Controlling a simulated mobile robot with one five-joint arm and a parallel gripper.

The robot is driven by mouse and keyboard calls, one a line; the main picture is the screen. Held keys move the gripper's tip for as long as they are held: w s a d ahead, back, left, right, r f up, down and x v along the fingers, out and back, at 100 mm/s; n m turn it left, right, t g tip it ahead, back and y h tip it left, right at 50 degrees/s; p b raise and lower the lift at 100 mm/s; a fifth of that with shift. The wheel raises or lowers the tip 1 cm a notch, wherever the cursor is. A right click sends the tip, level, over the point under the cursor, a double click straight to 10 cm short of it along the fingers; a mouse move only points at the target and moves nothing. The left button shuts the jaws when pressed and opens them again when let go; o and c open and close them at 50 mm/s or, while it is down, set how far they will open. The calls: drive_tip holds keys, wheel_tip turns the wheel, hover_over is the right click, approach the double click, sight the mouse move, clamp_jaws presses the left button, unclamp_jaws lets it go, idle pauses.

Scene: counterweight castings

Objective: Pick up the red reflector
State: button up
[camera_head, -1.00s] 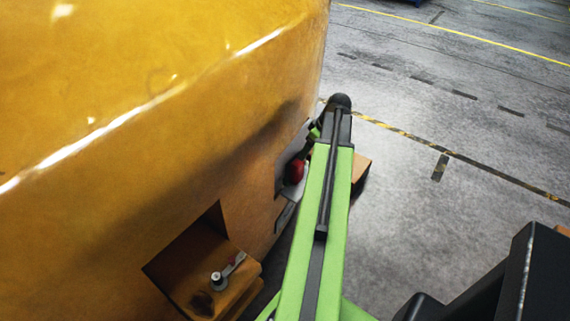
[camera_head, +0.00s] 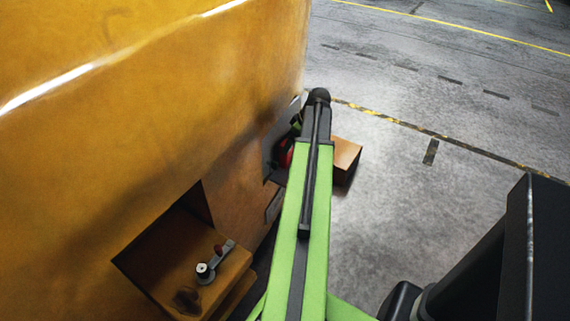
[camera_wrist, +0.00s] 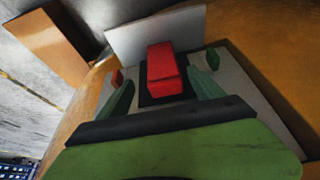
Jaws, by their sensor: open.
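The red reflector (camera_wrist: 164,68) is a red block on a dark square backing in the wrist view. Behind it is a pale grey plate (camera_wrist: 228,75) on the orange casting. My gripper (camera_wrist: 163,84) is open, with one green finger left of the reflector and one right of it. I cannot tell whether the fingers touch it or how deep they reach. In the head view the reflector (camera_head: 286,153) shows as a small red patch at the casting's side, partly hidden by my green arm. My fingers are mostly hidden there.
The big orange-yellow casting (camera_head: 110,130) fills the left of the head view. A recess in it holds a small lever with a red knob (camera_head: 214,260). An orange-brown block (camera_head: 345,155) juts out right of my arm. The grey floor (camera_head: 420,110) beyond is open, with yellow lines.

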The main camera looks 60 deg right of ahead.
sight(283, 161)
drive_tip(key=b+x, duration=0.1)
drive_tip(key=x, duration=0.1)
drive_tip(key=b+x, duration=0.1)
drive_tip(key=b, duration=0.1)
drive_tip(key=b+x, duration=0.1)
drive_tip(key=x, duration=0.1)
drive_tip(key=shift+s+a+f+b, duration=0.1)
drive_tip(key=shift+a+f+b, duration=0.2)
drive_tip(key=shift+f+b, duration=0.1)
drive_tip(key=shift+r, duration=0.2)
drive_tip(key=c, duration=1.7)
